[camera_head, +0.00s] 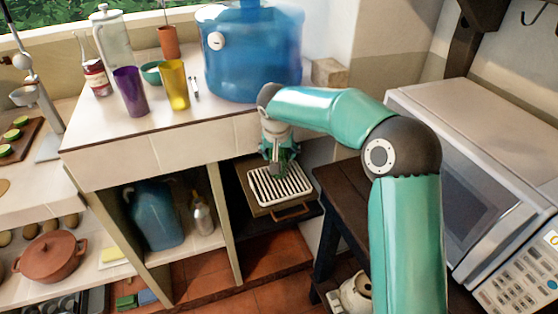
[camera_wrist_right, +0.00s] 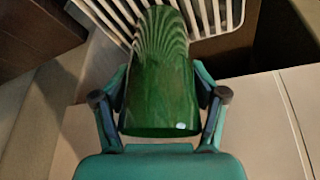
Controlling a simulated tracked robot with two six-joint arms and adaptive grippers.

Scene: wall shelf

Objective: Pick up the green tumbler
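The green tumbler (camera_wrist_right: 160,85) is see-through and fills the middle of the right wrist view, its wide end toward the palm. My right gripper (camera_wrist_right: 160,95) has a finger against each side of it and looks shut on it. In the head view my right gripper (camera_head: 280,160) points down over the slatted rack (camera_head: 262,190) below the counter. The tumbler (camera_head: 289,160) shows there only as a small dark green patch, mostly hidden by the fingers. Whether its base touches the rack cannot be told. My left gripper is not in view.
A big blue water container (camera_head: 245,60) stands on the counter above, near a yellow tumbler (camera_head: 174,85) and a purple tumbler (camera_head: 130,92). A divider panel (camera_head: 225,220) is left of the rack. A dark wooden stand (camera_head: 345,200) and a microwave (camera_head: 480,150) are at right.

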